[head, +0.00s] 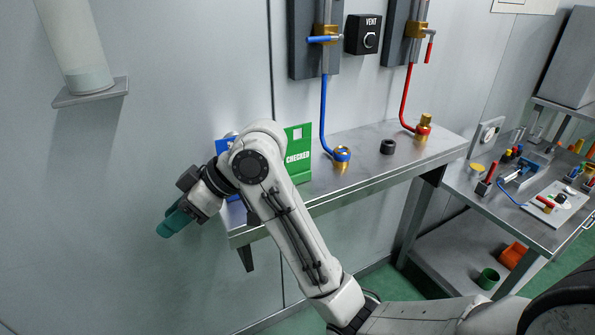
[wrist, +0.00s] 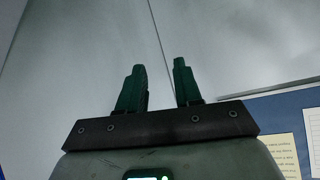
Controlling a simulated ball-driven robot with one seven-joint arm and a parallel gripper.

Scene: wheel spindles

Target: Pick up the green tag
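The green tag (head: 299,157), marked "CHECKED", stands upright at the left part of the metal shelf against the wall. My arm hides its left side in the head view. My gripper (head: 172,224) is well to the left of the tag, off the shelf's left end, pointing down and left. In the wrist view the two green fingers of my gripper (wrist: 160,66) are apart with nothing between them. The tag does not show in the wrist view.
The metal shelf (head: 350,176) bears a blue hose fitting (head: 342,156), a black ring (head: 388,147) and a red hose fitting (head: 423,130). A blue board (wrist: 270,113) with papers shows in the wrist view. A cluttered cart (head: 540,228) stands right.

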